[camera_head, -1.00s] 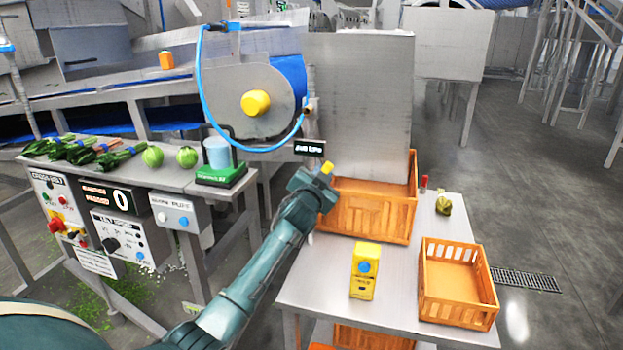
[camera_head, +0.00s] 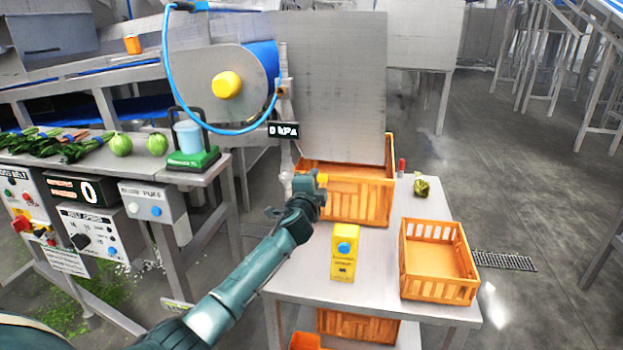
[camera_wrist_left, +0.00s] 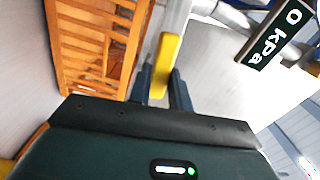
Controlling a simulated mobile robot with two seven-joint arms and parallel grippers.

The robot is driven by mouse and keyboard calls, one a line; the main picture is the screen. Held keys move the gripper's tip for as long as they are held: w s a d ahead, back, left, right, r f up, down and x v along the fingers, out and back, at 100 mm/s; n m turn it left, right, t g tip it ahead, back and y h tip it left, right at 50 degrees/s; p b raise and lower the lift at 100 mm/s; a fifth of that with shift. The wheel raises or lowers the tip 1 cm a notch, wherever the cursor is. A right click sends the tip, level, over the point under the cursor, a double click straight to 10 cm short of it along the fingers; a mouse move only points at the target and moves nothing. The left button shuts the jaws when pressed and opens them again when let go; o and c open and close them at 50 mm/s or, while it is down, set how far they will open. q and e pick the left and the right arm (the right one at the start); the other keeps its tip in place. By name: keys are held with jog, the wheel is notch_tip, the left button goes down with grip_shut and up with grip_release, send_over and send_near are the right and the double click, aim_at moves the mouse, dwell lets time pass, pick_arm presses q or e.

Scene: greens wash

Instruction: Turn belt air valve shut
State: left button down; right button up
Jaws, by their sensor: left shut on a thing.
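The yellow valve handle (camera_head: 323,179) is at the tip of my left gripper (camera_head: 312,190), on the grey pipe beside the tall grey panel. In the left wrist view the yellow handle (camera_wrist_left: 166,62) sits between the two dark fingers of my left gripper (camera_wrist_left: 166,88), which is shut on it. The grey pipe (camera_wrist_left: 176,18) runs behind the handle. A small black display (camera_head: 284,130) above the valve reads 0 kPa; it also shows in the left wrist view (camera_wrist_left: 275,35). The valve body is largely hidden. My right gripper is not in view.
An orange crate (camera_head: 350,207) stands right behind my gripper on the steel table (camera_head: 378,260). A blue hose (camera_head: 168,75) loops at upper left.

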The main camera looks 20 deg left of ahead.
pick_arm(q)
jog(key=shift+f+m, duration=0.6)
jog(key=shift+m, duration=0.2)
jog(key=shift+f, duration=0.1)
jog(key=c, duration=1.3)
grip_release()
jog(key=v, duration=1.3)
jog(key=shift+d, duration=0.1)
